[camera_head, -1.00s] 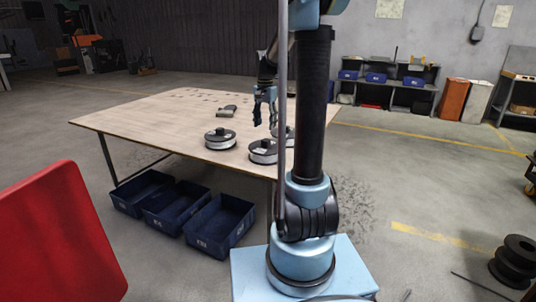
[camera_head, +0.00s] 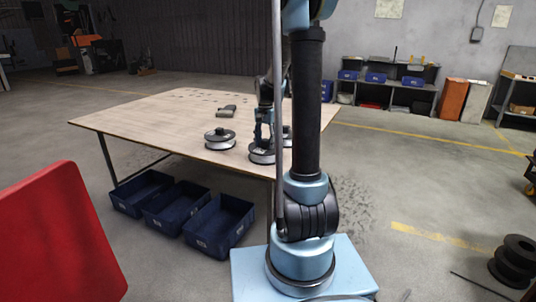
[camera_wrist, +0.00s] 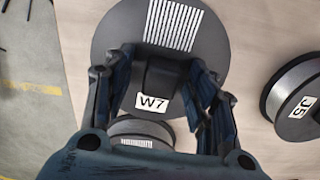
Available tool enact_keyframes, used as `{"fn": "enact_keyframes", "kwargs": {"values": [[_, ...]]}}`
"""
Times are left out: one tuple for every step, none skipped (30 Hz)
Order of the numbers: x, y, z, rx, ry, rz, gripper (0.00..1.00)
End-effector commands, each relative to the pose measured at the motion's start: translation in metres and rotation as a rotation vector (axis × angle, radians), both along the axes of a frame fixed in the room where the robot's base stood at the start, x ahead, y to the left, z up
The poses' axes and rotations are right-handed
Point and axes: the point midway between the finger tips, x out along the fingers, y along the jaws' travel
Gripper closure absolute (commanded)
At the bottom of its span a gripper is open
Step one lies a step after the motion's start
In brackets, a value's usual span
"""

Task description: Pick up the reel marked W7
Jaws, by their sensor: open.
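The reel marked W7 is a dark grey disc (camera_wrist: 122,32) with a barcode label and a black central knob bearing the W7 tag (camera_wrist: 152,103). In the head view this reel (camera_head: 261,159) sits near the table's front edge. My gripper (camera_wrist: 158,85) is open, with one finger on each side of the knob; I cannot tell whether they touch it. In the head view my gripper (camera_head: 264,142) is right over the reel.
Another reel (camera_head: 220,140) stands to the left on the wooden table (camera_head: 150,125). Blue bins (camera_head: 220,225) stand on the floor.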

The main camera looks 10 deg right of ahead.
Motion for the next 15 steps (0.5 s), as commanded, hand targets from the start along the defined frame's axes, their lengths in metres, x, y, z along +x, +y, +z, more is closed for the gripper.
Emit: {"fn": "enact_keyframes", "kwargs": {"values": [[0.0000,0.0003,-0.0003,0.000,0.000,0.000,0.48],[-0.0001,0.0003,-0.0003,0.000,0.000,0.000,0.48],[-0.0002,0.0004,-0.0002,0.000,0.000,0.001,0.48],[-0.0001,0.0005,-0.0001,0.000,0.000,0.001,0.48],[-0.0002,0.0006,-0.0001,0.000,0.000,0.001,0.48],[-0.0001,0.0006,0.0000,0.000,0.000,0.001,0.55],[-0.0002,0.0007,0.0000,0.000,0.000,0.001,0.62],[-0.0001,0.0008,0.0000,0.000,0.000,0.001,0.69],[-0.0002,0.0008,0.0001,0.000,0.000,0.001,0.78],[-0.0002,0.0008,0.0001,0.000,0.000,0.001,0.85],[-0.0002,0.0008,0.0001,0.000,0.000,0.001,0.91],[-0.0002,0.0008,0.0001,0.000,0.000,0.001,1.00],[-0.0003,0.0009,0.0002,0.000,0.000,0.001,1.00],[-0.0002,0.0010,0.0002,0.000,0.000,0.001,1.00],[-0.0002,0.0010,0.0002,0.000,0.000,0.001,1.00]]}}
